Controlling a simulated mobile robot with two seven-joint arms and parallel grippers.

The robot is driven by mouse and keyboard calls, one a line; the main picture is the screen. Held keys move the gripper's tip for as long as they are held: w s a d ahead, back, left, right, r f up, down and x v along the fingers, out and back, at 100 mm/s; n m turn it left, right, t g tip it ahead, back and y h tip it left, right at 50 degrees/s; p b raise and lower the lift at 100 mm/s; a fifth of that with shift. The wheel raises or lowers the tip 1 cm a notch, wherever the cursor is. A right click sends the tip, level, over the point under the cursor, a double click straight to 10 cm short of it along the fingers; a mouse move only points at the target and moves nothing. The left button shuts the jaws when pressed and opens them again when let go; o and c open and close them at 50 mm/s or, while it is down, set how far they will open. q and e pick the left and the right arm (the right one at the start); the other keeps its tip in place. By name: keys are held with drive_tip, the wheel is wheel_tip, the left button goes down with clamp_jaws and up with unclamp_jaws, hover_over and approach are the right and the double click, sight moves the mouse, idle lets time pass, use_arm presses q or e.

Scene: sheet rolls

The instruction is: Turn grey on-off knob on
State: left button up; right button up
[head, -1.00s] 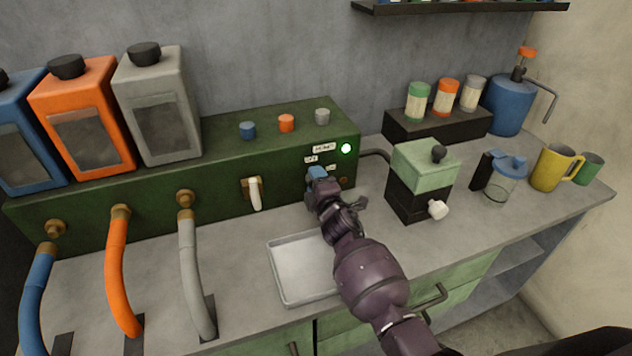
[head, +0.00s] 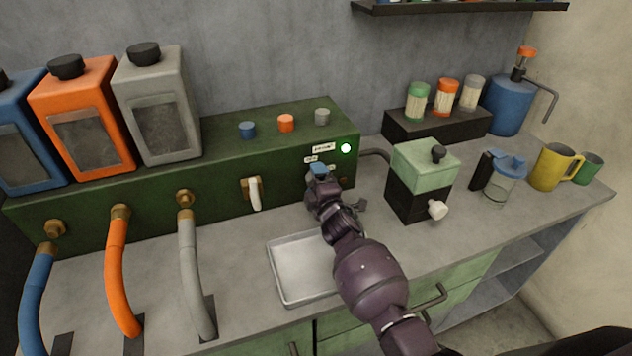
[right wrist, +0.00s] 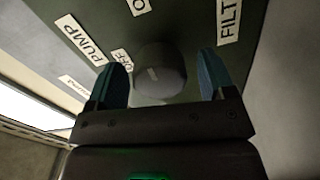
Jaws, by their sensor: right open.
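The grey round knob (right wrist: 160,72) sits on the front of the dark green machine (head: 222,186). It shows in the right wrist view with a pale mark on its face, near labels reading PUMP, OFF and FILT. My right gripper (right wrist: 162,78) is open, with one blue finger on each side of the knob. Gaps show between the fingers and the knob. In the head view my right gripper (head: 319,170) is at the machine's right front and hides the knob. A green lamp (head: 346,148) glows above it. My left gripper is not in view.
A metal tray (head: 290,288) lies in front of the machine. A green and black grinder-like box (head: 421,180) stands right of my arm. A white lever (head: 255,194) is left of my gripper. Coloured hoses (head: 118,275) fill the left counter.

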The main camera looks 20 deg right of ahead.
drive_tip(key=shift+s, duration=0.1)
drive_tip(key=s+p, duration=0.1)
drive_tip(key=s, duration=0.8)
drive_tip(key=shift+d, duration=0.15)
drive_tip(key=shift+s, duration=0.85)
